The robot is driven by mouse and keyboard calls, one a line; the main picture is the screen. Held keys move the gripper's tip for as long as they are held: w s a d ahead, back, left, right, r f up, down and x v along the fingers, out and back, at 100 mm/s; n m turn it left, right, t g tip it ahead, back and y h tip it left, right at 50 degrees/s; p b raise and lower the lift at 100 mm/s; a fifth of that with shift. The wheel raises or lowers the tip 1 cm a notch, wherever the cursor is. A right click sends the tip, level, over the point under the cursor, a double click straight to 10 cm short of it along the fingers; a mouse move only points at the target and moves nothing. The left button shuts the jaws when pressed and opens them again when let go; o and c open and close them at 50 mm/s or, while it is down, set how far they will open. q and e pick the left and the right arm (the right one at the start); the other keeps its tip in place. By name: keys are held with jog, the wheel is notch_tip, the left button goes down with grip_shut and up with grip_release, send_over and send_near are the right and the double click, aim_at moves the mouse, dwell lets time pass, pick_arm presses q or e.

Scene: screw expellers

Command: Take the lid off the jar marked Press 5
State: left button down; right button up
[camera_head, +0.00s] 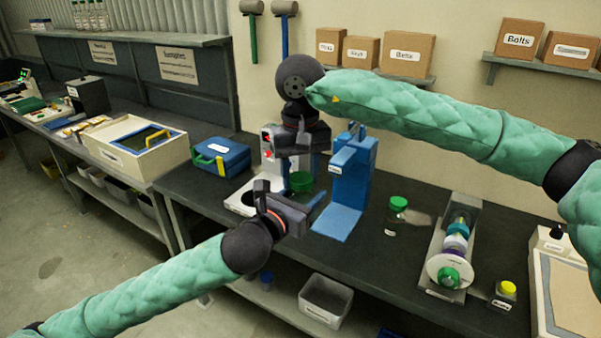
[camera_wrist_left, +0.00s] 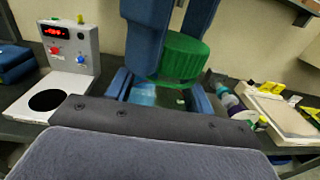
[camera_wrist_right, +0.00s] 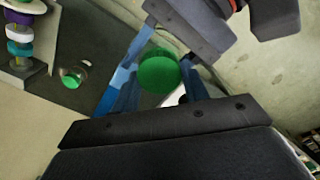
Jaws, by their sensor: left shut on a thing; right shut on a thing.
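A jar with a green lid (camera_head: 301,181) is between my two grippers, in front of the blue stand. In the left wrist view its clear body (camera_wrist_left: 158,96) sits between my left gripper's fingers, below the ribbed lid (camera_wrist_left: 186,57). My left gripper (camera_head: 303,203) is shut on the jar body. My right gripper (camera_head: 302,166) comes from above, shut on the lid, with a finger on each side. The lid also shows between the fingers in the right wrist view (camera_wrist_right: 158,72). The lid looks seated on the jar. I cannot read the jar's label.
A blue stand (camera_head: 350,180) is just right of the grippers. A white device with a red display (camera_wrist_left: 68,48) is to the left. A blue case (camera_head: 220,157) is at left.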

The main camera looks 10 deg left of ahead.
jog(key=shift+w+r, duration=0.1)
jog(key=shift+r, duration=0.3)
dwell(0.5)
jog(key=shift+r, duration=0.35)
jog(key=shift+r, duration=0.45)
